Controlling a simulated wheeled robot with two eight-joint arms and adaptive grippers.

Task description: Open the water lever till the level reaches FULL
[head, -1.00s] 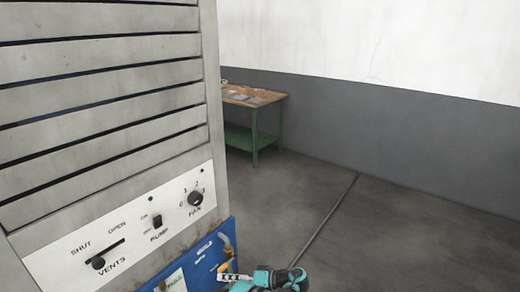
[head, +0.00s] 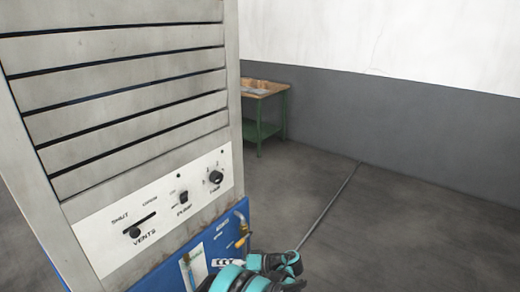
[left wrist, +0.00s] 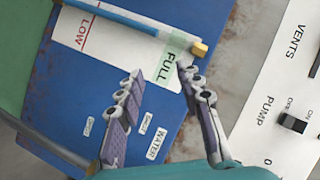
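The blue water panel (head: 166,272) is low on the cabinet; its yellow water lever (head: 243,240) hangs below a bent pipe at the right edge. There the gauge tube (left wrist: 120,14) is blue from the LOW side up to about the edge of the green FULL band (left wrist: 168,65). My right gripper is out of view.
The grey cabinet (head: 125,85) fills the left side. Its white panel (head: 100,250) carries a vents slider (head: 135,232), a pump switch (head: 183,197) and a fan knob (head: 215,177). A green-legged table (head: 262,92) stands behind. Floor at right is clear.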

